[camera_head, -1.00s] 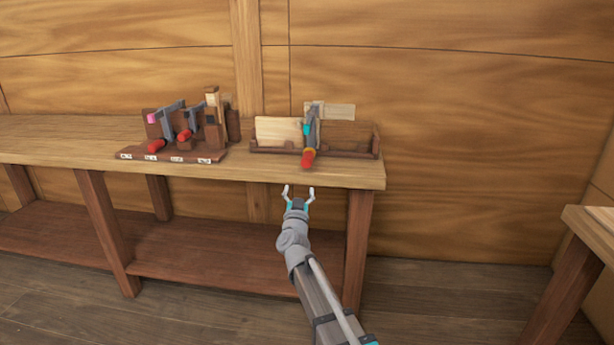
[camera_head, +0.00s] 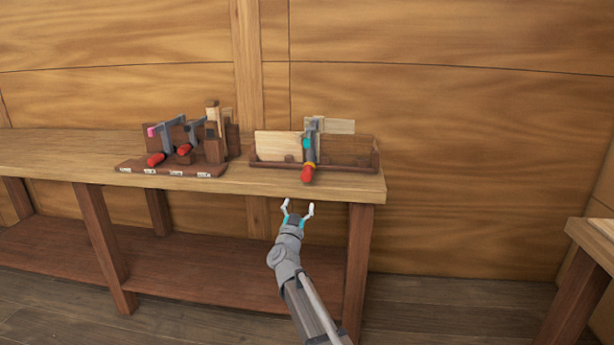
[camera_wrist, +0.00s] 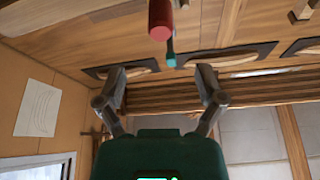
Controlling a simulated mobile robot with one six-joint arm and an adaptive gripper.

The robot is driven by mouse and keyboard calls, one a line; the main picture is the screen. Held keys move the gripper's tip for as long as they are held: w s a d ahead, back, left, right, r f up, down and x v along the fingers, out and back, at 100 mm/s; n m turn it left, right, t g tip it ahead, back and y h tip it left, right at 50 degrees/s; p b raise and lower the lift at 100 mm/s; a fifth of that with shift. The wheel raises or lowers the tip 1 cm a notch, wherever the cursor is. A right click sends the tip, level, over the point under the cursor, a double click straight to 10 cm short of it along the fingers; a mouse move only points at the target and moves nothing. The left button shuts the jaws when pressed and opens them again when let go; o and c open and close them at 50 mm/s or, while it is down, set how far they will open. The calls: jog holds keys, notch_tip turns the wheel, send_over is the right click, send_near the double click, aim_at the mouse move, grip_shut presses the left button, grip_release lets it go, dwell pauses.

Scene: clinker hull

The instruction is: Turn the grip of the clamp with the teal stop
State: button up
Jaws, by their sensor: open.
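The clamp with the teal stop (camera_head: 311,146) sits at the wooden holder on the right part of the bench, its grey bar upright and its red grip (camera_head: 307,173) pointing toward me over the front edge. The teal stop (camera_head: 306,143) is on the bar above the grip. In the wrist view the red grip (camera_wrist: 160,20) hangs at the top middle, with the teal part (camera_wrist: 171,60) below it. My gripper (camera_head: 297,208) is open and empty, below and in front of the grip, apart from it. In the wrist view my gripper's fingers (camera_wrist: 160,78) stand either side, below the grip.
Left on the bench (camera_head: 60,153), a dark red rack (camera_head: 170,169) holds more clamps with red grips, one with a pink stop (camera_head: 151,132). Wooden boards (camera_head: 278,145) stand in the holder (camera_head: 345,167). Another table (camera_head: 590,240) is at right. The space before the bench is free.

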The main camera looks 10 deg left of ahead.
aim_at(304, 180)
jog(key=p+x, duration=0.4)
jog(key=x, duration=0.8)
jog(key=shift+w+r, duration=0.15)
jog(key=shift+w, duration=0.05)
jog(key=c, duration=1.1)
jog(key=shift+c, duration=0.2)
jog(key=shift+m, duration=0.4)
jog(key=m+h+p, duration=0.1)
jog(key=m+h, duration=0.1)
jog(key=m, duration=0.2)
jog(key=shift+a+r+g, duration=0.1)
jog(key=shift+g, duration=0.2)
jog(key=shift+m+g+h+p, duration=0.4)
jog(key=shift+m+h, duration=0.2)
jog(key=shift+m, duration=1)
